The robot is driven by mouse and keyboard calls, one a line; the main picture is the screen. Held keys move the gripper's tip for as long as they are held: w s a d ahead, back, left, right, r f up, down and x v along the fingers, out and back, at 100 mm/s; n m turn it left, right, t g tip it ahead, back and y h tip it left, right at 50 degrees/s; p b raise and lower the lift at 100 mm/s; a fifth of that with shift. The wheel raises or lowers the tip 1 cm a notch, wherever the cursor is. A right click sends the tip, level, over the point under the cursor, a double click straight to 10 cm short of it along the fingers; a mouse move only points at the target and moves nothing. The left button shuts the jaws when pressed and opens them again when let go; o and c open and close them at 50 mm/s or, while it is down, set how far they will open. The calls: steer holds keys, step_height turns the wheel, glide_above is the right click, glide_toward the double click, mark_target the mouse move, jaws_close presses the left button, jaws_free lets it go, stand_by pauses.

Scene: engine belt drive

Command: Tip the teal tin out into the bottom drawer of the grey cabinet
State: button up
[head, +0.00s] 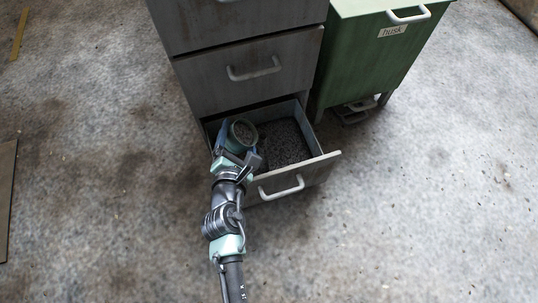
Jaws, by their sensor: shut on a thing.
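The grey cabinet (193,80) stands at the top centre of the head view. Its bottom drawer (328,160) is pulled open, and dark grains (287,142) cover the part of its floor that shows. My gripper (238,153) is at the drawer's left side, shut on the teal tin (243,121). The tin is over the left part of the drawer, with its round mouth in view. I cannot tell how much is inside the tin. My gripper and the tin hide the drawer's front left part.
A green bin (350,62) labelled "husk" stands close to the cabinet's right side. The drawers above are shut. A flat dark panel (6,190) lies at the left edge. The speckled floor in front and to the right is clear.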

mark_target(248, 124)
steer(key=shift+d+r+m+y+p, duration=0.25)
steer(key=shift+r+m+y+p, duration=0.5)
steer(key=shift+p, duration=0.8)
stand_by(1.0)
steer(key=shift+w+d+f+m+y+p, duration=0.1)
steer(key=shift+f+m+y+p, duration=0.35)
steer(key=shift+m+p, duration=0.35)
stand_by(0.8)
steer(key=shift+r+m, duration=0.1)
steer(key=shift+m, duration=0.15)
stand_by(0.4)
steer(key=shift+d+m+y+b, duration=0.15)
steer(key=shift+m+y+b, duration=0.15)
steer(key=shift+b, duration=0.6)
steer(key=shift+d+r+m+y+b, duration=0.3)
steer(key=shift+d+m+b, duration=0.35)
steer(key=shift+b, duration=1.25)
steer(key=shift+d+r+m+y+b, duration=0.25)
steer(key=shift+m+y+b, duration=0.2)
steer(key=shift+b, duration=1.1)
